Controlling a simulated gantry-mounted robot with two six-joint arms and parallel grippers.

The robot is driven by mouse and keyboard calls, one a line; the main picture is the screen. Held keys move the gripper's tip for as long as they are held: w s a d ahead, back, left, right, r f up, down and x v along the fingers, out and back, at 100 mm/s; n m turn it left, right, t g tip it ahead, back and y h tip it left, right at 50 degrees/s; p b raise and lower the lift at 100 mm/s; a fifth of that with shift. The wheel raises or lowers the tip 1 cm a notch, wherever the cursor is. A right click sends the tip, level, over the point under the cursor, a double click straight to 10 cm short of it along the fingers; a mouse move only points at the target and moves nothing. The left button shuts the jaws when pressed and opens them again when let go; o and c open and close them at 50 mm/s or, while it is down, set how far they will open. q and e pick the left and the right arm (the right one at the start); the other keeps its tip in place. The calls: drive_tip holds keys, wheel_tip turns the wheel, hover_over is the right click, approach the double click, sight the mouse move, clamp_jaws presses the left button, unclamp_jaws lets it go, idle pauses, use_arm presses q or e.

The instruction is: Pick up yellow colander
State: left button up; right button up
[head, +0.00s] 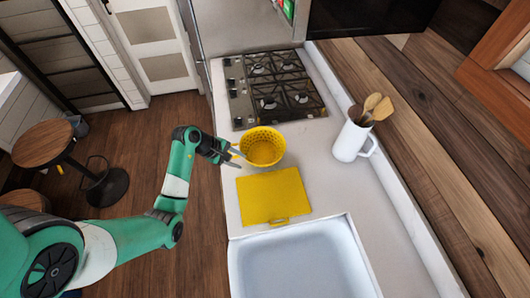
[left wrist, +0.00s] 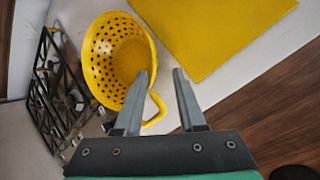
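The yellow colander (head: 263,149) stands on the white counter between the stove and a yellow cutting board (head: 290,196). In the left wrist view the colander (left wrist: 112,60) fills the upper left, and its loop handle (left wrist: 159,109) shows in the gap between my two fingers. My left gripper (head: 234,157) is at the colander's left side in the head view. Its fingers (left wrist: 161,72) are apart, one on each side of the handle, with one finger overlapping the colander's rim in the picture. Whether they touch cannot be told. My right gripper is not in view.
A gas stove (head: 275,88) lies behind the colander. A white sink (head: 300,262) is at the front of the counter. A white pitcher (head: 352,140) with wooden utensils stands at the right by the wall. Stools (head: 45,143) stand on the floor at left.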

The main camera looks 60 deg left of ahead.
use_arm(q)
drive_tip(key=x, duration=0.2)
drive_tip(key=b+x, duration=0.1)
drive_tip(key=x, duration=0.1)
drive_tip(key=a+x, duration=0.1)
drive_tip(key=x, duration=0.1)
drive_tip(key=shift+w+f, duration=0.1)
drive_tip(key=shift+w, duration=0.05)
drive_tip(key=x, duration=0.1)
drive_tip(key=b+x, duration=0.1)
drive_tip(key=x, duration=0.1)
drive_tip(key=b+x, duration=0.1)
drive_tip(key=x, duration=0.1)
drive_tip(key=shift+w+a, duration=0.15)
drive_tip(key=shift+a, duration=0.1)
clamp_jaws()
idle(1.0)
